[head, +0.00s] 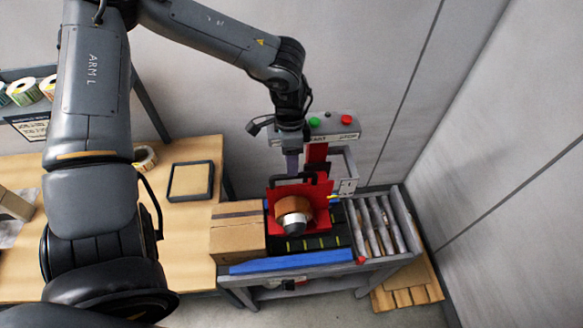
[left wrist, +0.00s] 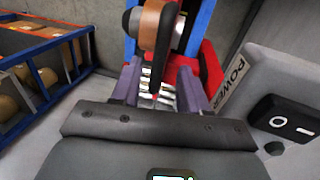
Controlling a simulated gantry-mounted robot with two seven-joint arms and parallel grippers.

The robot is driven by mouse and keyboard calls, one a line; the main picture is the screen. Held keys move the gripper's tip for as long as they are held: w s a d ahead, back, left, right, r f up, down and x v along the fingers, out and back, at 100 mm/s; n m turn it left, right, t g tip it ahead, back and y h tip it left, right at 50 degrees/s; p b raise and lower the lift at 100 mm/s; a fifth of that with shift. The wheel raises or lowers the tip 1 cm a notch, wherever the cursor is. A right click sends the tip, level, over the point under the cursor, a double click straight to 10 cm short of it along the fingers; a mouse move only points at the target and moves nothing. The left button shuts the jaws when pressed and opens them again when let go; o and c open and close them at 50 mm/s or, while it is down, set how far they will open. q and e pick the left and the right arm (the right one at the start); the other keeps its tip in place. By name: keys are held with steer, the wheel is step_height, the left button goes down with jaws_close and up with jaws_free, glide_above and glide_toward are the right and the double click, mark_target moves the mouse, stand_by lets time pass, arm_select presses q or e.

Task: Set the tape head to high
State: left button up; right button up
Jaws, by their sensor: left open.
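The tape head (head: 318,192) is a red unit with a brown tape roll (head: 291,207) on its front, standing over the belt of the carton-sealing machine. A red column (head: 317,153) rises behind it. My left gripper (head: 292,168) points down just above and behind the tape roll, beside the column. In the left wrist view the open fingers of my left gripper (left wrist: 158,88) stand apart, with a thin dark and red part between them. The tape roll (left wrist: 158,24) is beyond them there. Whether a finger touches anything is unclear. My right gripper is not in view.
A cardboard box (head: 237,232) sits at the machine's left end. Rollers (head: 383,224) are at its right. A control box (head: 333,124) with green and red buttons is close behind my gripper. The power switch box (left wrist: 285,95) is close on the right. A wooden table (head: 185,248) stands left.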

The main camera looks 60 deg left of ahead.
arm_select(q)
steer(key=shift+s+d+f, duration=0.1)
steer(key=shift+d+f, duration=0.1)
steer(key=shift+f, duration=0.7)
steer(key=shift+s+d+f, duration=0.1)
steer(key=shift+d+f, duration=0.05)
steer(key=shift+f, duration=0.75)
jaws_close()
